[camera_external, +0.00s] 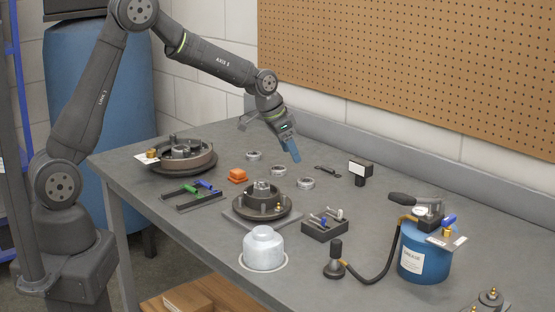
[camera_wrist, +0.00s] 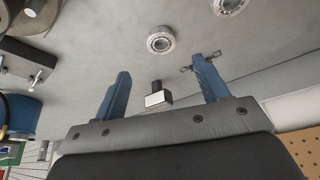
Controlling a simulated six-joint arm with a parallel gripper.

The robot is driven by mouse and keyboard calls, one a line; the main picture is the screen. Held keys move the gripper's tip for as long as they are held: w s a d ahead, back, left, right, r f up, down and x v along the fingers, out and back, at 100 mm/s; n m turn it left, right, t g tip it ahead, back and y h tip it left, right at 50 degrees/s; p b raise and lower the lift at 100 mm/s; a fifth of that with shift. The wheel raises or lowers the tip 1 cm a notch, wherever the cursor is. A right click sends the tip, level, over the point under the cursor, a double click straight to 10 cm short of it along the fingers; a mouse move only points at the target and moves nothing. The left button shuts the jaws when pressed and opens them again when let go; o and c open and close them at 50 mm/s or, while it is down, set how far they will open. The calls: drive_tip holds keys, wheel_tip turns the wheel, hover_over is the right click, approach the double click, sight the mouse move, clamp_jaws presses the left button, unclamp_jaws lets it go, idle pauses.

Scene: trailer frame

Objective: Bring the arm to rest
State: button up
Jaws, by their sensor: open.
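My gripper (camera_external: 270,139) is raised above the back of the grey workbench (camera_external: 400,176), with nothing under its fingers touching it. In the wrist view the gripper (camera_wrist: 160,82) shows two blue fingers spread wide apart with nothing held between them. A small black block with a white face (camera_wrist: 157,96) appears between the fingers, lying on the bench below; in the external view this block (camera_external: 360,170) stands right of the gripper. A bearing ring (camera_wrist: 160,40) lies on the bench beyond the fingers.
A hub on a square plate (camera_external: 262,204), a black holder (camera_external: 324,224), a white-silver cap (camera_external: 264,248), a blue grease bucket (camera_external: 424,254) with a hose and a brake drum (camera_external: 184,154) stand on the bench. A pegboard (camera_external: 420,70) hangs on the back wall.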

sight(301, 182)
drive_tip(key=x, duration=1)
drive_tip(key=shift+a, duration=0.1)
drive_tip(key=shift+r, duration=1.4)
